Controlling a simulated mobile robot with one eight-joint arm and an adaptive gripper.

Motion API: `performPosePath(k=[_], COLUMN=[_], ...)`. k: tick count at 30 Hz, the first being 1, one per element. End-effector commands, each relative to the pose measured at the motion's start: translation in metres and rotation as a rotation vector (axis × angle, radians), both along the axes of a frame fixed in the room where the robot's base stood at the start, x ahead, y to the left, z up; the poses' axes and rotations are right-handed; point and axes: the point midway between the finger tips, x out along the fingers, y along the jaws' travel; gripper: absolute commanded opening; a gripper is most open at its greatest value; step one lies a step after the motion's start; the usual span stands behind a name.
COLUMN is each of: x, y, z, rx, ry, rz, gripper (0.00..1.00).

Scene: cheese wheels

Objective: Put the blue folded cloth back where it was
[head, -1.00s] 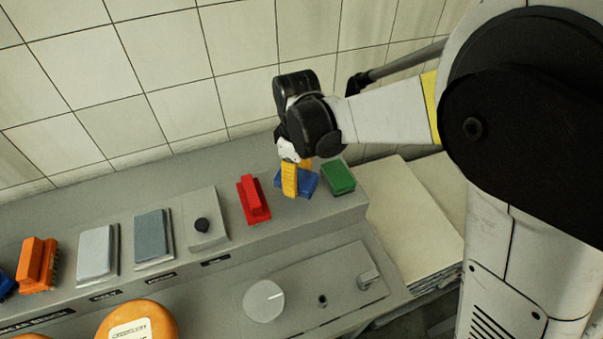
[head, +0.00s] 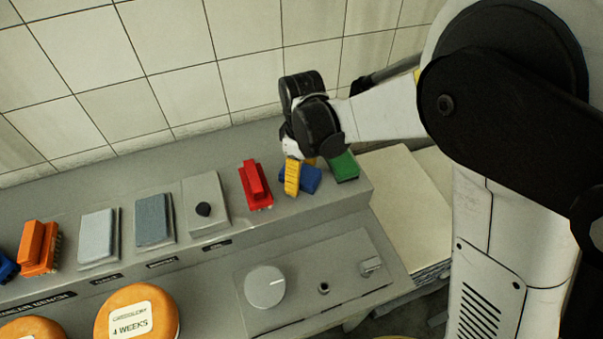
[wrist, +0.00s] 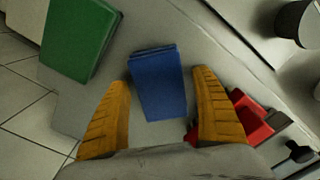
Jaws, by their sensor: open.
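The blue folded cloth (wrist: 158,84) lies flat on the grey ledge in the wrist view, with its near end between my two yellow fingertips. My gripper (wrist: 164,108) is open, with a gap to the cloth on the right and a narrow one on the left. In the head view my gripper (head: 298,176) points down over the ledge, and a yellow finger hides the left part of the blue cloth (head: 311,179). I cannot tell how high the fingertips are above the ledge.
A green block-like item (head: 344,166) lies close right of the cloth. A red-handled brush (head: 255,185) stands left of it. Further left are a black knob (head: 203,210), a grey-blue pad (head: 153,220), a light grey pad (head: 97,238) and an orange brush (head: 38,246). A tiled wall stands behind.

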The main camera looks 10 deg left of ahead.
Motion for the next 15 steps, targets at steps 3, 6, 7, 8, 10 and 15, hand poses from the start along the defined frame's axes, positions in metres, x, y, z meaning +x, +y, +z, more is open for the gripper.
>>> performPosePath(k=[3,6,7,8,10,15], x=[0.0,0.0,0.0,0.0,0.0,0.0], y=[0.0,0.0,0.0,0.0,0.0,0.0], z=[0.007,0.022,0.029,0.036,0.053,0.09], rx=[0.0,0.0,0.0,0.0,0.0,0.0], ry=[0.0,0.0,0.0,0.0,0.0,0.0], rz=[0.0,0.0,0.0,0.0,0.0,0.0], gripper=[0.75,0.75,0.75,0.75,0.75,0.75])
